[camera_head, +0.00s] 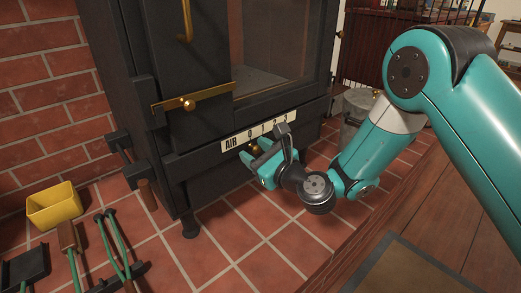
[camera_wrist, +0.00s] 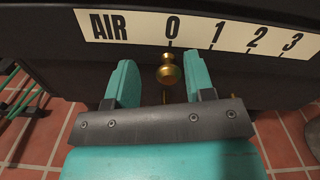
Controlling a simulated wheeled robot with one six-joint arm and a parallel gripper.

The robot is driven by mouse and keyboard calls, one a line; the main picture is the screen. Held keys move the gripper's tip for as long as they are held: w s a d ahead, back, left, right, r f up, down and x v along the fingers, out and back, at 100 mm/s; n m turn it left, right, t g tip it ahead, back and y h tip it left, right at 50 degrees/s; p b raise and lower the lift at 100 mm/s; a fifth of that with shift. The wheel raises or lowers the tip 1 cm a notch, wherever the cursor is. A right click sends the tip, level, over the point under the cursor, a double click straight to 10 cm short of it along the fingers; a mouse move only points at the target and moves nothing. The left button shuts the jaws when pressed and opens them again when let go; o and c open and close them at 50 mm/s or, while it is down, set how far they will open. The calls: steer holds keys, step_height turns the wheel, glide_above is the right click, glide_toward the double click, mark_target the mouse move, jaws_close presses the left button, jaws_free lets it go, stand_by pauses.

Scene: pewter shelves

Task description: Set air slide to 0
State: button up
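The black stove carries a cream air scale (camera_head: 259,131) marked AIR, 0, 1, 2, 3, which also shows in the wrist view (camera_wrist: 237,36). A brass slide knob (camera_wrist: 168,72) sits just below the scale, almost straight under the 0 mark in the wrist view. In the head view the knob (camera_head: 254,149) is partly hidden by my gripper. My gripper (camera_wrist: 161,80) is open, with teal fingers left and right of the knob. Gaps show between the knob and both fingers.
The stove door (camera_head: 195,45) above has a brass latch bar (camera_head: 192,98) and handle. A yellow container (camera_head: 53,208) and green-handled hearth tools lie on the tiles at left. A metal bucket (camera_head: 353,112) stands right of the stove.

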steer(key=shift+d+f, duration=0.1)
steer(key=shift+d, duration=0.1)
steer(key=shift+s+d+f+b, duration=0.1)
steer(key=shift+d+b, duration=0.1)
steer(key=shift+b, duration=0.35)
steer(key=b+v, duration=1.6)
steer(key=b, duration=0.6)
steer(key=shift+s+d+r, duration=0.15)
steer(key=shift+s+r, duration=0.05)
steer(key=shift+s, duration=0.2)
